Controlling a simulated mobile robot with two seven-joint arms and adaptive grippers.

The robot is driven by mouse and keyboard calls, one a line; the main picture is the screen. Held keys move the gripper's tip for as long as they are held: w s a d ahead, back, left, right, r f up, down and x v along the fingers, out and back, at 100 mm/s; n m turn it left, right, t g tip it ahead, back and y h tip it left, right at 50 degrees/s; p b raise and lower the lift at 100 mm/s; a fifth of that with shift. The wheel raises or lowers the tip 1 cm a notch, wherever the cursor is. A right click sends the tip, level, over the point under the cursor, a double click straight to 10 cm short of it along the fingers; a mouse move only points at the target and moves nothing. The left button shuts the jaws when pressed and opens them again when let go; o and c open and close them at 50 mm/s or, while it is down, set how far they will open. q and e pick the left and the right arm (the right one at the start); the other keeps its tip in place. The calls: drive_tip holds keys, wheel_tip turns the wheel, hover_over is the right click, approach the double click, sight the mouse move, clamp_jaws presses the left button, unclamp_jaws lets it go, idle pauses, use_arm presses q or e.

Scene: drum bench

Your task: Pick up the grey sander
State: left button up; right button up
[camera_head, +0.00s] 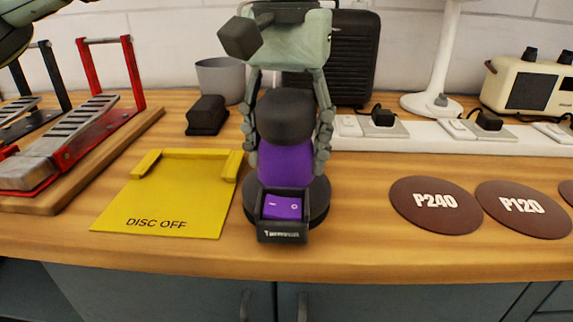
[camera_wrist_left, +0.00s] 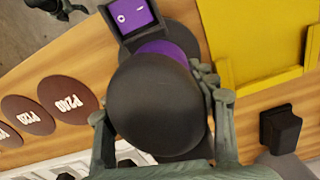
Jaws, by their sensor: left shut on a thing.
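The one sander in view (camera_head: 284,163) has a purple body, a dark grey round cap, a dark round base and a purple switch in a dark box at its front. No all-grey sander shows. The sander stands upright on the bench, right of the yellow plate; I cannot tell whether its base touches the wood. My left gripper (camera_head: 287,152) comes down from above, shut on the sander with a finger on each side of it. In the left wrist view the cap (camera_wrist_left: 158,105) fills the space between the fingers. My right gripper is not in view.
A yellow plate marked DISC OFF (camera_head: 165,200) lies left of the sander. Brown discs P240 (camera_head: 436,213) and P120 (camera_head: 523,218) lie to the right. A black block (camera_head: 206,115), a grey cup (camera_head: 220,80) and a white socket strip (camera_head: 425,145) are behind. A red clamp frame (camera_head: 138,75) stands left.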

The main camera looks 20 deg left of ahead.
use_arm(q)
clamp_jaws()
drive_tip(key=shift+r, duration=0.15)
drive_tip(key=shift+w+r, duration=0.1)
